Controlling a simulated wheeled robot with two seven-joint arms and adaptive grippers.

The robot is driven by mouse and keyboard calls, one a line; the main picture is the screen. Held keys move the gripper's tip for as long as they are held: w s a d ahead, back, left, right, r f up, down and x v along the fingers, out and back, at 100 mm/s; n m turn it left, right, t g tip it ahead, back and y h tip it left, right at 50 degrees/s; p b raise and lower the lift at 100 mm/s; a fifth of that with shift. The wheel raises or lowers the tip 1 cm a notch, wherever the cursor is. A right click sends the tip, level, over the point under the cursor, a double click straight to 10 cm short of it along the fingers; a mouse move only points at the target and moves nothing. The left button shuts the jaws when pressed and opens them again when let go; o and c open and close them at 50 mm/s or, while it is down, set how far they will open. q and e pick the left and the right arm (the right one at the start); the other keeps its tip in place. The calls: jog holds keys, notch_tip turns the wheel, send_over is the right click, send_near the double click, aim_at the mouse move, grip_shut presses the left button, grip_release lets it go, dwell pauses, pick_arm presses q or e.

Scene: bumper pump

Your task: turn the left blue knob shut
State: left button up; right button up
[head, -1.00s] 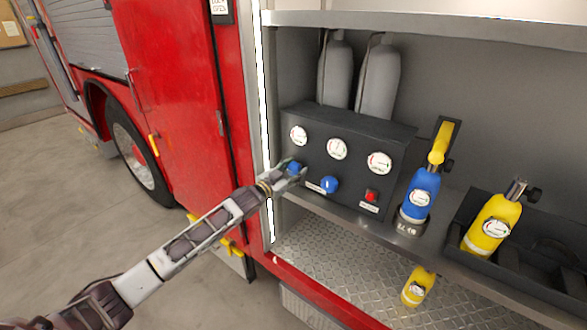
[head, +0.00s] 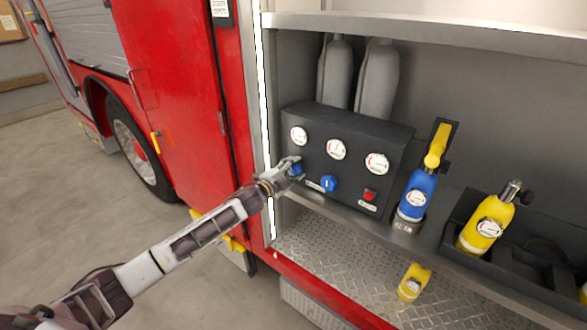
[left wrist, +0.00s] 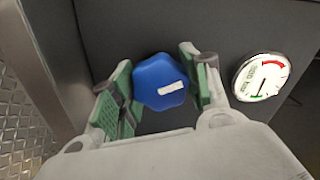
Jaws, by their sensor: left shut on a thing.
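The left blue knob (head: 297,170) sits on the front of the dark panel (head: 345,125), at its left end below the left gauge. In the left wrist view the knob (left wrist: 160,82) is six-sided with a white mark that lies nearly level, tilted slightly. My left gripper (head: 291,166) is at this knob and shut on it. In the left wrist view its green-padded fingers (left wrist: 163,84) stand on either side of the knob. In the head view the gripper partly hides the knob. My right gripper is not in view.
A round gauge (left wrist: 260,78) is close to the right finger. A blue bottle (head: 416,195) and a yellow bottle (head: 487,224) stand further right. The compartment's left wall edge is near my arm.

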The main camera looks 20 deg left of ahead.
pick_arm(q)
jog(key=m, duration=0.5)
jog(key=shift+m, duration=0.3)
dwell(0.4)
jog(key=o, duration=1)
jog(key=shift+s, duration=0.2)
jog(key=shift+v, duration=5.8)
jog(key=shift+d, duration=0.1)
jog(key=shift+n, duration=0.4)
